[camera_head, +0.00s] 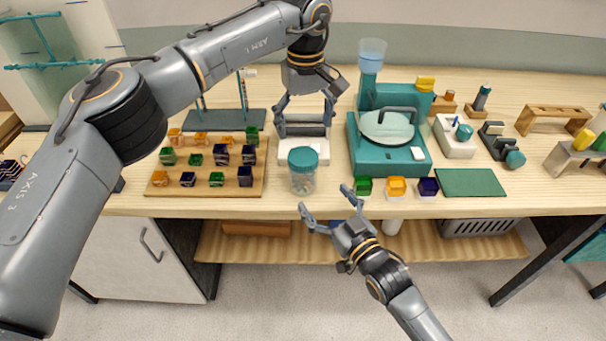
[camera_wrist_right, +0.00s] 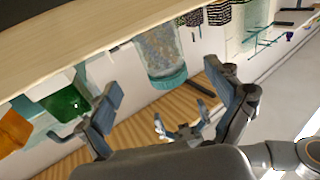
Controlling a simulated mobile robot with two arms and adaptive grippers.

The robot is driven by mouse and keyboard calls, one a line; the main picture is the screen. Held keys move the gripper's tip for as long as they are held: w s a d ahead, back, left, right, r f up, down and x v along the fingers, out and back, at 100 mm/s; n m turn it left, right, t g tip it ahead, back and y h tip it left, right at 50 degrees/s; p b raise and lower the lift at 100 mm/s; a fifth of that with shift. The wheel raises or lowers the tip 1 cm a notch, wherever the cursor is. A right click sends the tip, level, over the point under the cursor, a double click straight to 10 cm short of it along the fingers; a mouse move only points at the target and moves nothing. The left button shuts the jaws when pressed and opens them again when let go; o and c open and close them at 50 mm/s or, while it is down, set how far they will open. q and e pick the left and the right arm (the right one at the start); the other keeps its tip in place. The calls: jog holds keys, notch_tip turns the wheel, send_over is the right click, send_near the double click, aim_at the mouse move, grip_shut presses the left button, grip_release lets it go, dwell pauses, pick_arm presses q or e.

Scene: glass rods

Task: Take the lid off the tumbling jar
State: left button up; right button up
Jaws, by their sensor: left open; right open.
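The tumbling jar (camera_head: 303,183) stands upright near the table's front edge, clear with pale contents and a teal lid (camera_head: 302,158) on top. In the right wrist view the jar (camera_wrist_right: 158,48) and its lid (camera_wrist_right: 167,80) appear upside down, ahead of my fingers. My left gripper (camera_head: 304,128) is open, pointing down behind the jar, over a white device (camera_head: 290,152). My right gripper (camera_head: 324,200) is open and empty, in front of the jar and pointing toward it. Its fingers (camera_wrist_right: 165,92) show either side of the lid in the wrist view, without visible contact.
A wooden board (camera_head: 206,185) with several coloured glass cubes lies left of the jar. A teal machine (camera_head: 388,150) stands to the right. Green, amber and dark blue cubes (camera_head: 397,187) sit along the front edge, close to my right gripper. A green mat (camera_head: 470,183) is further right.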

aim_at(303, 155)
pick_arm(q)
jog(key=shift+w+a+f, duration=0.15)
jog(key=shift+w+a, duration=0.05)
jog(key=shift+w, duration=0.1)
pick_arm(e)
jog(key=x, duration=0.9)
jog(key=shift+w+a+f, duration=0.1)
jog(key=shift+w+a, duration=0.05)
jog(key=shift+w+a+f, duration=0.1)
jog(key=shift+w, duration=0.1)
jog(key=c, duration=0.4)
grip_shut()
pick_arm(q)
jog(key=shift+f, duration=0.1)
jog(key=shift+f, duration=3.95)
